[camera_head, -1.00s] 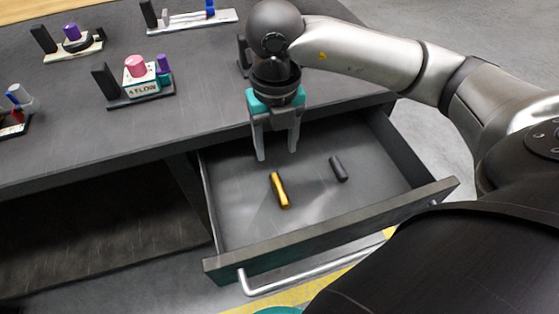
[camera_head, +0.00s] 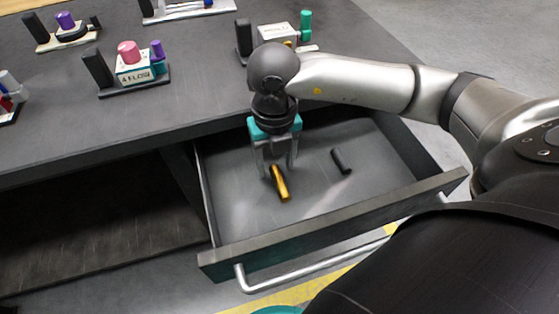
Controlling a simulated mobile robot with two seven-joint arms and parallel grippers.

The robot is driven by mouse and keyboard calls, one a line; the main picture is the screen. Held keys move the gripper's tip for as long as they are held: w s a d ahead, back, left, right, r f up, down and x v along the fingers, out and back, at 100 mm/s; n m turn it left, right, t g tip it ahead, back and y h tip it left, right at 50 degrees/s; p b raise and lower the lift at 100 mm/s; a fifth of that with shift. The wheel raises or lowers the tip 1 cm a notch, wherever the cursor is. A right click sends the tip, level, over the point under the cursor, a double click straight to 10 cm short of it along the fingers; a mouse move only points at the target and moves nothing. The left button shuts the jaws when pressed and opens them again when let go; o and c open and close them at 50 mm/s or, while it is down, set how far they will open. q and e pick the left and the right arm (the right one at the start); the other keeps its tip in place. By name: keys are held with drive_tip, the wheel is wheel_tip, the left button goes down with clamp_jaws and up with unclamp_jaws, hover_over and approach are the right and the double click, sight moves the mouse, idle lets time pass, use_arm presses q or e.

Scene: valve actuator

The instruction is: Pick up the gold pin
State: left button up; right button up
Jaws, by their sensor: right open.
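The gold pin (camera_head: 281,184) lies on the floor of the open drawer (camera_head: 235,224), a little left of the drawer's middle. My right gripper (camera_head: 278,172) points down into the drawer at the upper end of the gold pin. Its two grey fingers are spread apart and appear on either side of that end. I cannot tell how far above the drawer floor the fingertips are, or whether they touch the pin. My left gripper is not in view.
A dark grey pin (camera_head: 341,161) lies in the drawer right of the gold pin. The drawer's walls and front handle (camera_head: 310,268) surround the space. Above is the dark tabletop (camera_head: 200,105) with several fixtures, including one with a pink knob (camera_head: 129,50).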

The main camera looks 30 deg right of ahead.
drive_tip(key=shift+f, duration=0.65)
drive_tip(key=shift+c, duration=0.2)
clamp_jaws()
idle(0.5)
